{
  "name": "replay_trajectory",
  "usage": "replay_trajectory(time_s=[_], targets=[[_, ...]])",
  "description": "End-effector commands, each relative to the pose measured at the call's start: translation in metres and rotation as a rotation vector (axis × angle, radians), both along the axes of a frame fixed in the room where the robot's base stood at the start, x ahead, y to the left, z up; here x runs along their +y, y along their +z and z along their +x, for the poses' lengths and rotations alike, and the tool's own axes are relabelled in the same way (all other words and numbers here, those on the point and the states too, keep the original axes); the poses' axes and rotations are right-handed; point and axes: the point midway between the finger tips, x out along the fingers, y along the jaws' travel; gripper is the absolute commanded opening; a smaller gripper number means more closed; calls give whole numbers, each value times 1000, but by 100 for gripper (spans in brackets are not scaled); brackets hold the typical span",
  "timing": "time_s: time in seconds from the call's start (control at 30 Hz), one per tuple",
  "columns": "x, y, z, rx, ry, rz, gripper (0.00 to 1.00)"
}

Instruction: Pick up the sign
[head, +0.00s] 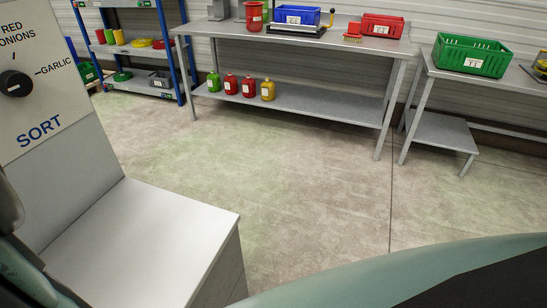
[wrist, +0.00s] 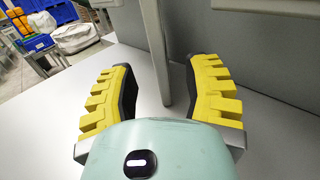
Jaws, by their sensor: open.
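No thing that I can surely call the sign shows. In the wrist view, my gripper (wrist: 162,78) is open, with its two yellow-ridged fingers spread wide. A thin grey upright post (wrist: 157,45) stands ahead, in line with the gap between the fingers. The post's top is cut off by the frame, so I cannot tell whether it belongs to a sign. Nothing is held. In the head view, a light panel (head: 60,95) at the left is lettered "RED ONIONS", "GARLIC" and "SORT" and has a black knob (head: 15,83). My gripper is not seen in the head view.
A white surface (wrist: 65,110) lies under my gripper, with a grey wall (wrist: 240,60) close on the right. In the head view, a steel table (head: 290,40) with bins and bottles, a shelf rack (head: 140,48) and a side table (head: 440,130) stand beyond clear floor (head: 290,170).

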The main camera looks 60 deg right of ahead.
Motion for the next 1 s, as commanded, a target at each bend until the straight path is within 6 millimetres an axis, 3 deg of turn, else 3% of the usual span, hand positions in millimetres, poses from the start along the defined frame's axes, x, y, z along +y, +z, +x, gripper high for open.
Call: replay_trajectory(time_s=[0.7,1.0], targets=[[60,0,35,-1,2,-2,48],[69,0,40,1,0,-3,48]])
